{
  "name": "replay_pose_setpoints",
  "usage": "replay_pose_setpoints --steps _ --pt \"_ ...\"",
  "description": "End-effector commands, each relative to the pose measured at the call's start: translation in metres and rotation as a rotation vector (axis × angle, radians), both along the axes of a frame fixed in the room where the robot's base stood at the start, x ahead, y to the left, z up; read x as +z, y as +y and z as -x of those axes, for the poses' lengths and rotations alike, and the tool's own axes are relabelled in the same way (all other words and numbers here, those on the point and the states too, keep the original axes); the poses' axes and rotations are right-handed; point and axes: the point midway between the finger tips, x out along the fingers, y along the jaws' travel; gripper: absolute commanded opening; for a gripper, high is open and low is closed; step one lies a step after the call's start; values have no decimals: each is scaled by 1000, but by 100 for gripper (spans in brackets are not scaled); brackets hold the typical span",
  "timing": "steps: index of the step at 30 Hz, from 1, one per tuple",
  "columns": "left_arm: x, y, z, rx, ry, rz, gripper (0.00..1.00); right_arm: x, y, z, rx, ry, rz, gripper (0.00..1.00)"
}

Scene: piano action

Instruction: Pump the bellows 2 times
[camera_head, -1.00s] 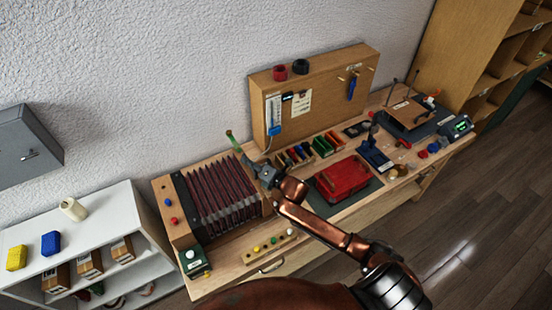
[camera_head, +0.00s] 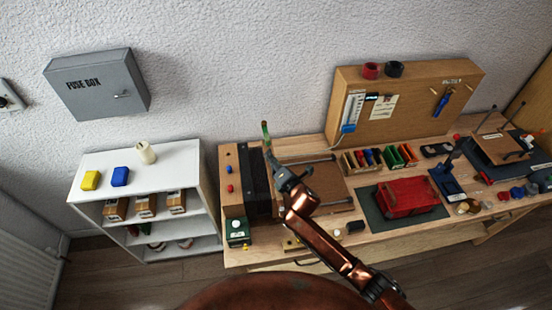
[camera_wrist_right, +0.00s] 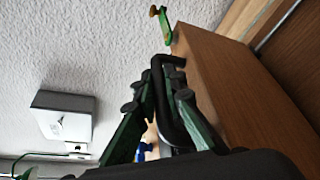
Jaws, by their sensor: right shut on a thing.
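The bellows (camera_head: 255,180) stands at the left end of the workbench as a narrow dark band, pressed together against its wooden end box (camera_head: 231,178). To its right, two rods cross a bare brown bed (camera_head: 325,186). My right gripper (camera_head: 283,178) is at the right side of the folded bellows. In the right wrist view my gripper (camera_wrist_right: 160,112) is shut on a dark bent handle (camera_wrist_right: 166,85) beside a wooden board (camera_wrist_right: 240,95). The gripper covers part of the handle. My left gripper is not in view.
A small green lever (camera_head: 265,130) rises behind the bellows. A green box with a white knob (camera_head: 237,232) stands at the front left. A red case (camera_head: 408,197) and a wooden back panel (camera_head: 400,105) are to the right. A white shelf (camera_head: 150,160) stands left.

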Motion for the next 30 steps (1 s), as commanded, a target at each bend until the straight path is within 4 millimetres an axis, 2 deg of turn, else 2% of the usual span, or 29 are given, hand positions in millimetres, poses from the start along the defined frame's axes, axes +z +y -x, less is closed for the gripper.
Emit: replay_pose_setpoints --steps 1,5,6,13,23,26,30 --pt "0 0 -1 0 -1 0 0 4 6 2 9 -6 -6 0" --pt "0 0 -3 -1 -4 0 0 4 6 2 11 -6 -6 0" --pt "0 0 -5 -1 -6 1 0 4 6 2 11 -6 -6 12" --pt "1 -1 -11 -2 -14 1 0 3 4 1 8 -4 -4 27" --pt "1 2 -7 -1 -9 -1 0 1 -1 2 2 -2 -1 28" --pt "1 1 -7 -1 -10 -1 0 2 -5 10 3 -1 1 28" --pt "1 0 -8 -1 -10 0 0 7 -16 31 3 -2 0 28"
